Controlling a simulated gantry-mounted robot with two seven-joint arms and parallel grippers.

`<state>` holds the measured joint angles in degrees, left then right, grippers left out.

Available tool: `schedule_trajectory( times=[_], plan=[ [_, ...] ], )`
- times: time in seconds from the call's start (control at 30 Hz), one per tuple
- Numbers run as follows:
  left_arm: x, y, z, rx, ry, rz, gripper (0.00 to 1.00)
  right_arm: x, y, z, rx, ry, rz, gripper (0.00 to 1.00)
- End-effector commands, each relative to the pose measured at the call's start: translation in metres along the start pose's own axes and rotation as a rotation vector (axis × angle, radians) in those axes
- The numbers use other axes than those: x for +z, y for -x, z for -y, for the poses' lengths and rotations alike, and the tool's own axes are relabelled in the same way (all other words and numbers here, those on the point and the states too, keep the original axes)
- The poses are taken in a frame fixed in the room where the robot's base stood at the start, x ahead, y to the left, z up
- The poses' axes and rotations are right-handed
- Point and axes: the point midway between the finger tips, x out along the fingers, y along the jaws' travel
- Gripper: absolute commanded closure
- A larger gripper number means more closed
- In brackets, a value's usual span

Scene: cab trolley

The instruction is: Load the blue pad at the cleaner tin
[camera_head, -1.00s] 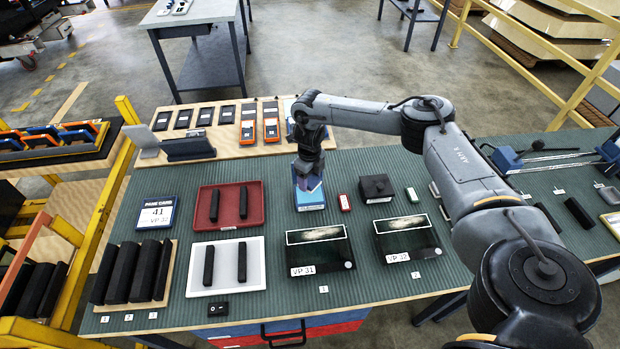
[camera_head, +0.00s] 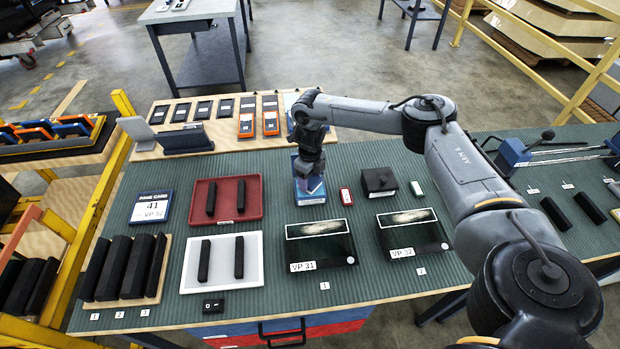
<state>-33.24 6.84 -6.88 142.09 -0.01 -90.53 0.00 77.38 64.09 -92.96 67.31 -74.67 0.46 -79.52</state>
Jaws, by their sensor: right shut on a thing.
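The cleaner tin (camera_head: 309,198) looks like a small blue box with a pale label at its front, standing behind the VP 31 panel. My right gripper (camera_head: 309,180) points down right at the tin. It is shut on a small pad (camera_head: 313,186) that looks bluish purple and is mostly hidden by the fingers. The pad is at the tin's top; I cannot tell whether it touches the inside. My left gripper is not in view.
Panels VP 31 (camera_head: 321,248) and VP 32 (camera_head: 411,236) lie in front of the tin. A small red-and-white block (camera_head: 346,197) and a black box (camera_head: 379,181) stand to its right. A red tray (camera_head: 255,204) and a white tray (camera_head: 254,270) with black bars lie to the left.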

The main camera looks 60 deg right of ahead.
Motion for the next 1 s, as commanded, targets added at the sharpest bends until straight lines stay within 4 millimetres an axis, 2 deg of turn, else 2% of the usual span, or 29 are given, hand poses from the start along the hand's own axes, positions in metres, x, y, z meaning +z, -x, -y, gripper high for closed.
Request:
schedule_trajectory(
  times=[1.0],
  plan=[
    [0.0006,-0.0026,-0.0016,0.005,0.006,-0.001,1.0,0.0,-0.0072,0.0,0.0,0.0,0.0,0.61]
  ],
)
